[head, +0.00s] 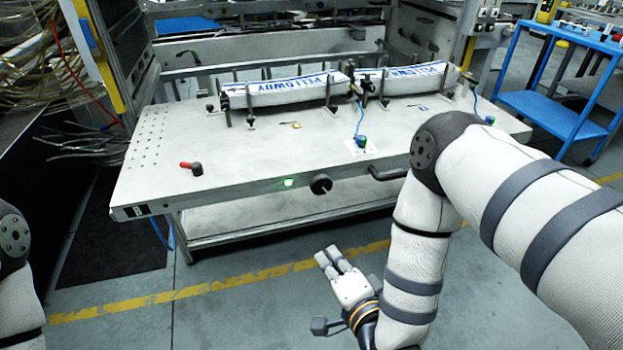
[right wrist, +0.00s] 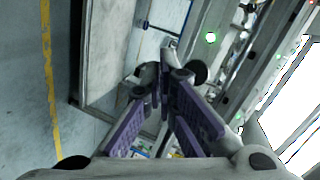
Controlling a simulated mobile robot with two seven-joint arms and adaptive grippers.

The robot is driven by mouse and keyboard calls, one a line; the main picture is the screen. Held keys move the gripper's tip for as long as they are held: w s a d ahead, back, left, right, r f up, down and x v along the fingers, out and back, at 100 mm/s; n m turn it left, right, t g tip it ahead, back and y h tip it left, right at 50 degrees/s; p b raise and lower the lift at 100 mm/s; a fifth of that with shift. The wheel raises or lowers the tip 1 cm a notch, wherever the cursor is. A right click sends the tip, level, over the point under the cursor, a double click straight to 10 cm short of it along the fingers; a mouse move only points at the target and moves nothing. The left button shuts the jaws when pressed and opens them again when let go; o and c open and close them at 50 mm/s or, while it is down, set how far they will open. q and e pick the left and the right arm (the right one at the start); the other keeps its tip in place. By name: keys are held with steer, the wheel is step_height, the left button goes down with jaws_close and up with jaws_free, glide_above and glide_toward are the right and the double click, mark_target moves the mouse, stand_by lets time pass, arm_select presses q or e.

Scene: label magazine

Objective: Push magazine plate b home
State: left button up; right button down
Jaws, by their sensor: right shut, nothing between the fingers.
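My left gripper is out of view.
A red-handled lever (head: 191,167) stands on the plate's left part. A lower shelf (head: 270,218) lies beneath it. A blue cart (head: 560,110) stands at the right, cables (head: 60,85) hang at the left. The floor in front, with a yellow line (head: 190,292), is clear.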

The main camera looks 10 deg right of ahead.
steer(key=w+r+m+t+h, duration=0.1)
steer(key=w+r+m+t, duration=0.3)
steer(key=r, duration=0.3)
steer(key=b, duration=0.1)
glide_toward(307, 180)
steer(key=shift+g, duration=0.3)
steer(key=w+r, duration=0.1)
steer(key=w, duration=0.1)
steer(key=w+r, duration=0.1)
steer(key=w, duration=0.1)
steer(key=w+a+r, duration=0.1)
steer(key=w, duration=0.1)
steer(key=shift+w, duration=0.1)
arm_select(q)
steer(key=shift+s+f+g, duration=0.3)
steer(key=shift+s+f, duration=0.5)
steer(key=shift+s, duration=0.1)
arm_select(e)
steer(key=shift+w+r, duration=0.1)
steer(key=shift+w, duration=0.3)
